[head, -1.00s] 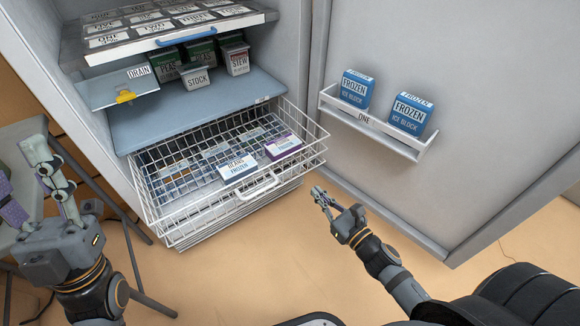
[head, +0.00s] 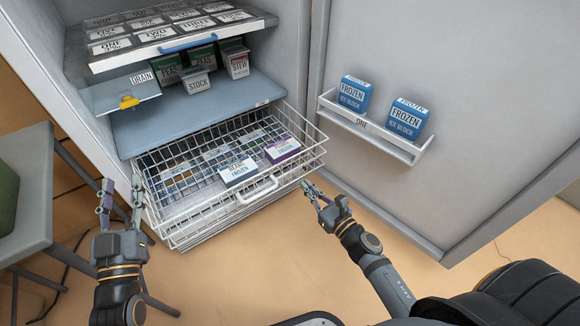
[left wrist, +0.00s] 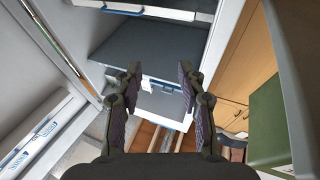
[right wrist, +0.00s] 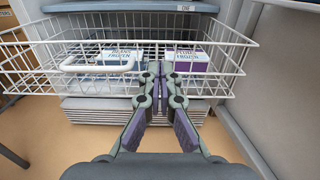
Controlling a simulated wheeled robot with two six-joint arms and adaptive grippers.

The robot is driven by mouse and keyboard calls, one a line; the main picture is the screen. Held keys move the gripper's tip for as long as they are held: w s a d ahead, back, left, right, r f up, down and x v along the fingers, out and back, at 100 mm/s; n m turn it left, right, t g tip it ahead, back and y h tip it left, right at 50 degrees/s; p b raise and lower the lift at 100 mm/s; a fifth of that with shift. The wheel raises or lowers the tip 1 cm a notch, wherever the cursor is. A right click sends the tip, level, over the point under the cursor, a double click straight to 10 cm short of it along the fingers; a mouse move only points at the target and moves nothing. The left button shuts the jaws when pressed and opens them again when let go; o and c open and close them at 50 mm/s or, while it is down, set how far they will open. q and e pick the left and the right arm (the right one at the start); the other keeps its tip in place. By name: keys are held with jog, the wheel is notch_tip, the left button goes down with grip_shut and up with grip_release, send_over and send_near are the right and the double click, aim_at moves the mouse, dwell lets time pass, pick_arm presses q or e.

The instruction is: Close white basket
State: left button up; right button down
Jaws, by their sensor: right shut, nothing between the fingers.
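The white wire basket (head: 315,152) is pulled out from the bottom of the open freezer, and its front handle (head: 258,190) faces me. In the right wrist view the basket (right wrist: 235,58) spans the upper half, with its handle (right wrist: 68,67) left of my fingers. My right gripper (head: 311,188) is shut and empty, just in front of the basket's front right part; its fingertips (right wrist: 159,68) overlap the front wires, and contact is unclear. My left gripper (head: 121,186) is open and empty at the basket's left front; it also shows open in the left wrist view (left wrist: 160,78).
Frozen boxes (head: 238,172) lie in the basket. A blue shelf (head: 190,117) and a drain tray (head: 120,95) are above it. The open door (head: 430,60) with its rack (head: 375,132) stands on the right. A grey table (head: 32,190) stands on the left.

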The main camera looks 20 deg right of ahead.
aim_at(284, 162)
jog(key=p+x, duration=0.1)
jog(key=x, duration=0.7)
jog(key=shift+w+a, duration=0.1)
jog(key=shift+w, duration=0.15)
jog(key=shift+w+a, duration=0.15)
jog(key=shift+w, duration=0.3)
pick_arm(q)
notch_tip(284, 162, down, 16)
jog(key=s+g, duration=0.2)
jog(key=g, duration=0.5)
jog(key=shift+s+d, duration=0.15)
jog(key=shift+s, duration=0.1)
jog(key=shift+r, duration=0.15)
pick_arm(e)
jog(key=shift+w, duration=0.1)
